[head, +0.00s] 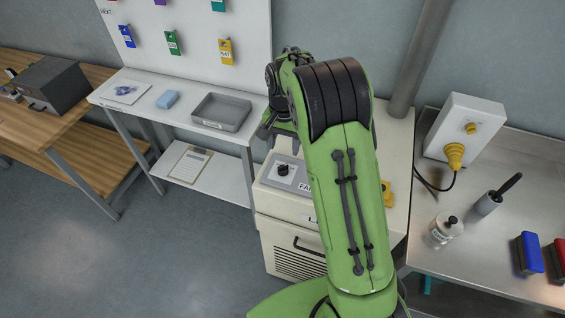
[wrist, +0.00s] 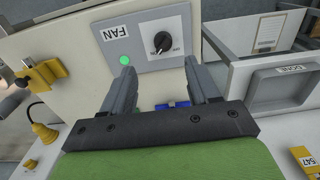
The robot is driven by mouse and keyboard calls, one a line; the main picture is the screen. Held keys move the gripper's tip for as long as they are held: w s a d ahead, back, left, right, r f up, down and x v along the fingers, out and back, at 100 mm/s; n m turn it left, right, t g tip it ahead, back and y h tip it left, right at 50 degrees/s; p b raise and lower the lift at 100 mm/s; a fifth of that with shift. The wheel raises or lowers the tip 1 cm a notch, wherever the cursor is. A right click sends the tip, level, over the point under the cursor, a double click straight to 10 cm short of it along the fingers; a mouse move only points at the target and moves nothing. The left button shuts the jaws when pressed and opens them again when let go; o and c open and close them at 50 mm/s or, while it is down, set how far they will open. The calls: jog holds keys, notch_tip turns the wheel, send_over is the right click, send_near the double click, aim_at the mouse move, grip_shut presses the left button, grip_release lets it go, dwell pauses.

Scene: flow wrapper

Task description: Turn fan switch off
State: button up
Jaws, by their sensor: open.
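The fan switch is a black rotary knob (wrist: 162,41) on a grey plate (wrist: 150,62). A white "FAN" label (wrist: 115,32) and a lit green lamp (wrist: 126,60) are beside it. The small position marks around the knob are too small to read surely. In the head view the knob (head: 283,170) sits on the cream machine's sloped panel, with the label partly hidden by my arm. My gripper (wrist: 158,66) is open and empty, its fingers pointing at the panel, apart from the knob. In the head view my gripper (head: 270,131) is above and behind the panel.
A grey tray (head: 221,112) is on the white bench at left. A white box with a yellow plug (head: 454,154) and a bottle (head: 444,231) are on the steel bench at right. A dark pipe (head: 420,60) rises behind the machine.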

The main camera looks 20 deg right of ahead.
aim_at(283, 166)
jog(key=f, duration=0.9)
jog(key=shift+w+f, duration=0.3)
jog(key=shift+f, duration=0.05)
jog(key=shift+w+f, duration=0.15)
jog(key=shift+f, duration=0.4)
jog(key=shift+r, duration=0.1)
jog(key=c, duration=1)
jog(key=shift+c, duration=0.2)
